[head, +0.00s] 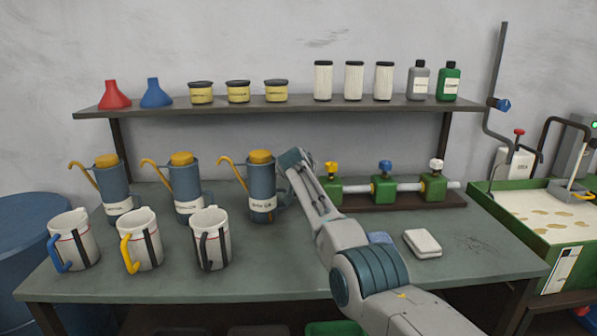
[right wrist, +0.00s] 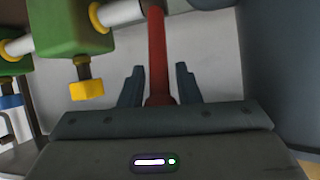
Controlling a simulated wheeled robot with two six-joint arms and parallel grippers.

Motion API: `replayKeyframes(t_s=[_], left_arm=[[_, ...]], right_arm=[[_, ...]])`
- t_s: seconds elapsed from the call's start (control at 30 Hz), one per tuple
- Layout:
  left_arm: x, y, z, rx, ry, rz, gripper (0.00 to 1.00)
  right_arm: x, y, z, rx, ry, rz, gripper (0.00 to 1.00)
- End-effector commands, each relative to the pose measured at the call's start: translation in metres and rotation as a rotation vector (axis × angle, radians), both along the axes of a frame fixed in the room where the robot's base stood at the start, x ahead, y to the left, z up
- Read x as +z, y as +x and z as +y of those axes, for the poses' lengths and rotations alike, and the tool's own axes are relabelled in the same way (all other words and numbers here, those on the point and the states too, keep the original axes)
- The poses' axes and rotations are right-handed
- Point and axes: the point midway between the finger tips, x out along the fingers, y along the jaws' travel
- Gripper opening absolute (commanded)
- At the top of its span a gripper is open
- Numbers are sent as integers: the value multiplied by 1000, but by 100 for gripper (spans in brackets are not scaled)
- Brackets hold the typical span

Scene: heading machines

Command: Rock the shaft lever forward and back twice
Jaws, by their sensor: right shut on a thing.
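The shaft (head: 408,186) is a pale rod running through several green blocks (head: 384,190) on a dark base at the back of the bench. Each block carries a coloured knob. The red shaft lever (right wrist: 158,55) shows in the right wrist view, beside the green block (right wrist: 70,28) with the yellow knob (right wrist: 86,89). My right gripper (right wrist: 160,85) is shut on the lever, one finger on each side. In the head view my right gripper (head: 293,160) is at the shaft's left end and its arm hides the lever. My left gripper is out of view.
Three blue oil cans (head: 262,190) with yellow tops stand left of my gripper, the nearest very close. Three white mugs (head: 211,240) stand in front. A shelf (head: 290,106) with bottles and jars hangs above. A white cloth pad (head: 422,243) lies right of my arm.

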Motion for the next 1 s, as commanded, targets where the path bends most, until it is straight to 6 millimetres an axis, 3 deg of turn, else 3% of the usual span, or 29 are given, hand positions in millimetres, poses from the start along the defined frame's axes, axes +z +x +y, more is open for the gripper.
replayKeyframes(t_s=[0.17, 0.2, 0.67, 1.0], left_arm=[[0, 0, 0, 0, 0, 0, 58], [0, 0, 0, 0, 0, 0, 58], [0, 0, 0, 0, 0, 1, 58], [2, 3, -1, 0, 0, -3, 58]], right_arm=[[-2, 0, 0, 0, 1, 3, 0], [-2, 0, 0, 0, 1, 3, 38], [1, -3, 1, 0, 1, 0, 38], [12, -27, 5, 0, 3, -2, 38]])
